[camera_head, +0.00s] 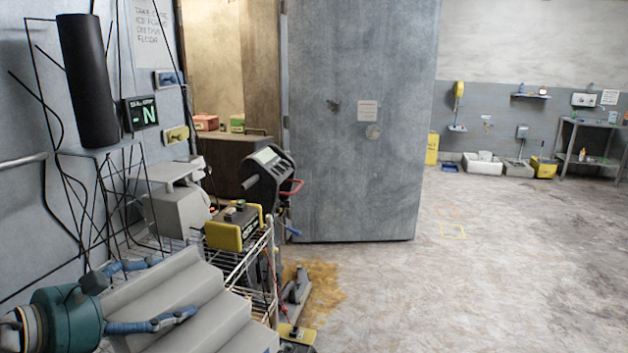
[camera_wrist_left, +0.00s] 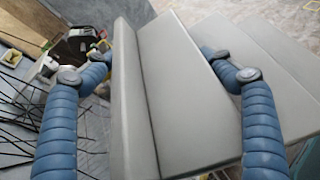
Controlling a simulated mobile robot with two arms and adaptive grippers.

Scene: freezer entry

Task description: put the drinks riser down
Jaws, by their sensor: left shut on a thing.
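The drinks riser (camera_head: 190,300) is a light grey stepped block at the lower left of the head view. It fills the middle of the left wrist view (camera_wrist_left: 180,90), with its steps running lengthwise. My left gripper (camera_head: 173,288), teal with blue ribbed fingers, is shut on the riser, with one finger on either side in the left wrist view (camera_wrist_left: 155,72). The riser is beside or over the near end of a wire rack (camera_head: 262,240); I cannot tell whether it touches it. Its underside is hidden. My right gripper is not in view.
A black and yellow box (camera_head: 232,228) stands on the rack just beyond the riser. Grey boxes (camera_head: 172,195) and thin black wires (camera_head: 95,215) crowd the left wall. A large grey door (camera_head: 350,120) stands behind. The concrete floor (camera_head: 480,270) at right is mostly clear.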

